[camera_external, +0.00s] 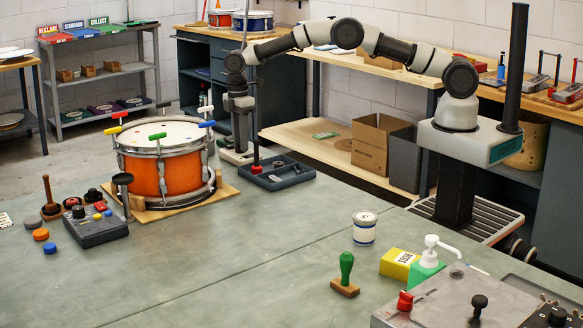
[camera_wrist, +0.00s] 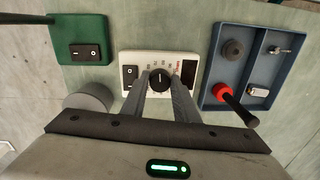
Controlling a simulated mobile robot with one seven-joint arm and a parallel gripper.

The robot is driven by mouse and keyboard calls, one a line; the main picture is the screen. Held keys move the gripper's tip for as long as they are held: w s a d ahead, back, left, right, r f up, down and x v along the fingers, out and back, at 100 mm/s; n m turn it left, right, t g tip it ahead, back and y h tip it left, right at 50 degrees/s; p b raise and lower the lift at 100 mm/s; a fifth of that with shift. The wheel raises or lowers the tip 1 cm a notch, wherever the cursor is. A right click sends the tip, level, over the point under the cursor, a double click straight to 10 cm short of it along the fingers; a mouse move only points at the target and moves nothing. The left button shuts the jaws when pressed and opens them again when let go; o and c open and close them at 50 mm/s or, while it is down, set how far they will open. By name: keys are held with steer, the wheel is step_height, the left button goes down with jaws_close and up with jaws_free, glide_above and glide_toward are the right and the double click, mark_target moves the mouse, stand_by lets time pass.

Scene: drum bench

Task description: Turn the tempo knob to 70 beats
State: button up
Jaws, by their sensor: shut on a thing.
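The tempo knob (camera_wrist: 160,76) is a small black dial on a white box (camera_wrist: 149,60) in the middle of the wrist view. Numbers ring the knob, but they are too small to read surely. The box also has a black rocker switch, red lettering and a dark window. My gripper (camera_wrist: 161,88) reaches over the box with its two fingers at either side of the knob, shut on it.
Right of the box is a blue tray (camera_wrist: 224,104) with small parts and a red-and-black handled tool (camera_wrist: 240,107). A green switch box (camera_wrist: 80,32) is at left, a grey round thing (camera_wrist: 90,96) nearer.

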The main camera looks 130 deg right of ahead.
steer(key=shift+n, duration=0.8)
steer(key=o, duration=1.1)
steer(key=shift+c, duration=0.2)
